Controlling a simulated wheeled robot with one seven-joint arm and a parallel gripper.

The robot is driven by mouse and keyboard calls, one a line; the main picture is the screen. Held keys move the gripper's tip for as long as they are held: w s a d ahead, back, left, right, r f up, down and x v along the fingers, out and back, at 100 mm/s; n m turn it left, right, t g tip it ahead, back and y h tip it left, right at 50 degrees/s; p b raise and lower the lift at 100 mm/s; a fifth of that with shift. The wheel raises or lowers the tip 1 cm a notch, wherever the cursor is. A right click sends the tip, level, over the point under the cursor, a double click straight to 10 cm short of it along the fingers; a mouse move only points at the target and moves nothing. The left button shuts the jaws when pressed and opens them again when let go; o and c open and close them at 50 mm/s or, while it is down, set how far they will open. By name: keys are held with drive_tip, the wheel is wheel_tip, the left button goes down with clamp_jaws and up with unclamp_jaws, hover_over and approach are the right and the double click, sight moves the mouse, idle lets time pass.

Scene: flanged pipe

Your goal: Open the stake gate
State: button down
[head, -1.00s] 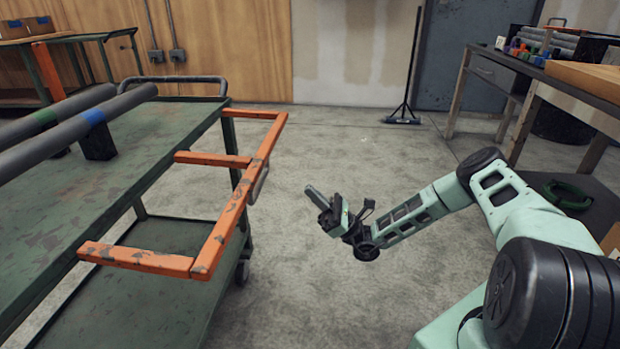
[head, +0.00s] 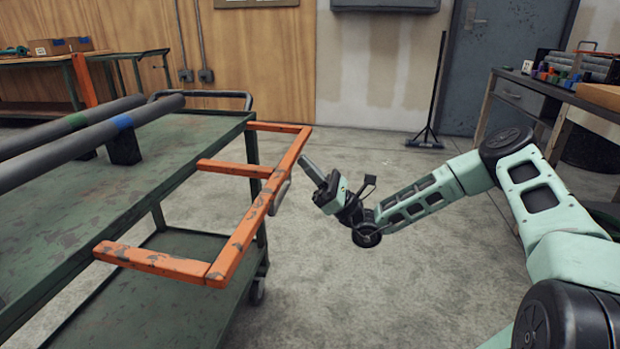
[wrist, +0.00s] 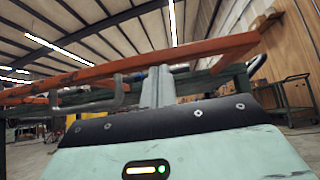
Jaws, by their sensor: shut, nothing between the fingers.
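The stake gate (head: 240,232) is a chipped orange frame along the right side of the green cart (head: 65,250), with a long outer rail and several cross bars. A small grey handle (head: 281,198) sits on the rail's outer side. My gripper (head: 310,167) is shut and empty, its fingers pointing up and left beside the rail's far half. In the wrist view the shut fingers (wrist: 158,86) stand just right of the grey handle (wrist: 119,92), in front of the orange rail (wrist: 190,52). I cannot tell whether they touch the rail.
Two grey pipes, one with a blue band (head: 122,122), lie over the cart on dark supports. The floor (head: 350,295) right of the cart is clear.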

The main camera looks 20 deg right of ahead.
drive_tip(key=shift+r, duration=0.15)
drive_tip(key=r+p, duration=0.1)
drive_tip(key=p, duration=0.1)
drive_tip(key=shift+d+h+p, duration=0.1)
drive_tip(key=shift+h+p, duration=0.2)
drive_tip(key=shift+p, duration=0.05)
drive_tip(key=shift+s+r+g+p, duration=0.1)
drive_tip(key=shift+r+g+p, duration=0.2)
drive_tip(key=shift+p, duration=0.3)
wheel_tip(320, 180, up, 8)
drive_tip(key=g+h+p, duration=0.3)
drive_tip(key=h+p, duration=0.1)
drive_tip(key=p, duration=1.4)
drive_tip(key=shift+a, duration=0.2)
drive_tip(key=shift+f, duration=0.25)
